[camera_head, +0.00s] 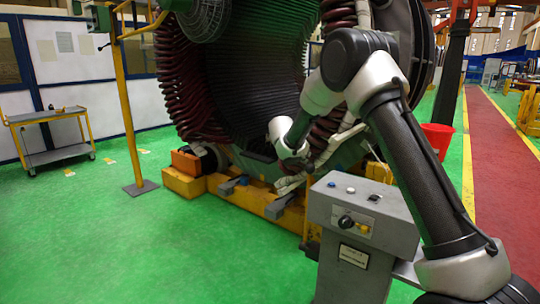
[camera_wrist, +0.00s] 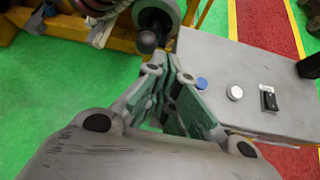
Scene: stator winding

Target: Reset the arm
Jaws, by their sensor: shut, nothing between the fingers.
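My gripper (camera_wrist: 168,72) shows in the wrist view, with its green-grey fingers close together and nothing held. It is to the left of the grey control console (camera_wrist: 245,75) in that view; the height between them is hard to judge. In the head view my arm bends over from the right and its wrist hangs in front of the large stator (camera_head: 262,75). The fingers are hard to make out there. The console (camera_head: 345,262) stands at lower right with buttons and a yellow-plated black switch on its front.
A yellow base (camera_head: 235,200) lies under the stator. A yellow post (camera_head: 127,120) stands left of it, and a cart (camera_head: 50,135) is at far left. A red bucket (camera_head: 437,138) is behind my arm. Green floor (camera_head: 130,245) is clear at front left.

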